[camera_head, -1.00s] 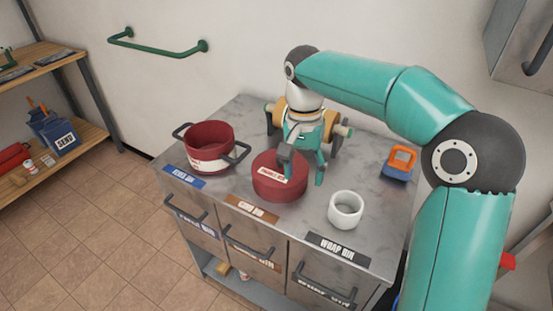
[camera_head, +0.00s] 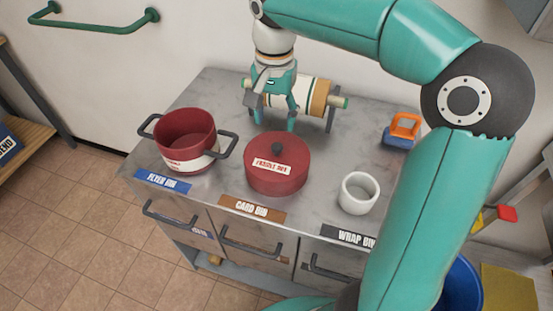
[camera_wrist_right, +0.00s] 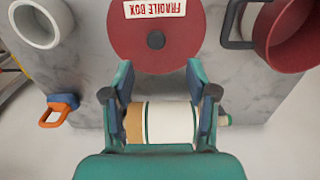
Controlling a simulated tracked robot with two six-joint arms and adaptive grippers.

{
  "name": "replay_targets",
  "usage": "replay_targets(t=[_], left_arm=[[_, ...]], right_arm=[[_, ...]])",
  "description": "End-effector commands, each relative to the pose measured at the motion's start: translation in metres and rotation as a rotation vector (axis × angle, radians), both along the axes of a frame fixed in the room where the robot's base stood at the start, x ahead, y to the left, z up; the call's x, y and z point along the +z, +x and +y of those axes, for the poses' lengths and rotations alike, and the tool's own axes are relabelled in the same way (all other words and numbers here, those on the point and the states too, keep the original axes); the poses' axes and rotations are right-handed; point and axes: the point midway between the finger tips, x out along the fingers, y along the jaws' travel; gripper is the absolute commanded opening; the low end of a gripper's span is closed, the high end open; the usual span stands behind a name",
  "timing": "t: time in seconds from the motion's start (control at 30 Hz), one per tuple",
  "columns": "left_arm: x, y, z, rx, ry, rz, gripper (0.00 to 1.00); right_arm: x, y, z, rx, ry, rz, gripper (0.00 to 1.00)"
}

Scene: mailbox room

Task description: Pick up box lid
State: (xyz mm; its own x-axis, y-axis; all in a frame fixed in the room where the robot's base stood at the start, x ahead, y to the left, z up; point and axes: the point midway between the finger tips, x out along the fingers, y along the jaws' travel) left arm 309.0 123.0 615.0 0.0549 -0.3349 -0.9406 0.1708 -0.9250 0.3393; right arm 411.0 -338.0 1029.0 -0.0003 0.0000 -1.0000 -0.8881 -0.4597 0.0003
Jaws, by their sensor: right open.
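The box lid (camera_head: 277,167) is a round dark red lid with a dark knob and a "FRAGILE BOX" label. It lies on the marble counter in the middle, and it also shows at the top of the right wrist view (camera_wrist_right: 155,35). The red box (camera_head: 187,139), a pot-like container with two dark handles, stands open to its left. My right gripper (camera_head: 273,120) is open and empty, behind the lid and apart from it. In the right wrist view its fingers (camera_wrist_right: 155,85) are spread, with the lid beyond their tips. My left gripper is not in view.
A cream and tan roll on a stand (camera_head: 305,95) is close behind my right gripper. A white cup (camera_head: 358,194) stands right of the lid. An orange and blue item (camera_head: 402,131) is at the right back. Labelled bins line the counter's front.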

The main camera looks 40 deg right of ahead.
Motion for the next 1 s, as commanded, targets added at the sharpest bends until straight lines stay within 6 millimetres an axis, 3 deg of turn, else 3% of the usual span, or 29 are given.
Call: replay_targets(t=[0.1,0.43,0.7,1.0], left_arm=[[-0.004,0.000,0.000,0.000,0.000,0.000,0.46],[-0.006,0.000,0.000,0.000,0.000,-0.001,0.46],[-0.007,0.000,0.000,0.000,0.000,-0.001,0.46],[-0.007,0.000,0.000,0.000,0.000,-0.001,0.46]], right_arm=[[-0.023,-0.001,0.000,-0.001,0.000,0.004,0.58],[-0.046,-0.002,-0.001,-0.002,0.000,0.002,0.58],[-0.083,-0.006,-0.001,-0.002,0.000,0.002,0.58],[-0.090,-0.005,-0.001,-0.002,0.000,-0.001,0.58]])
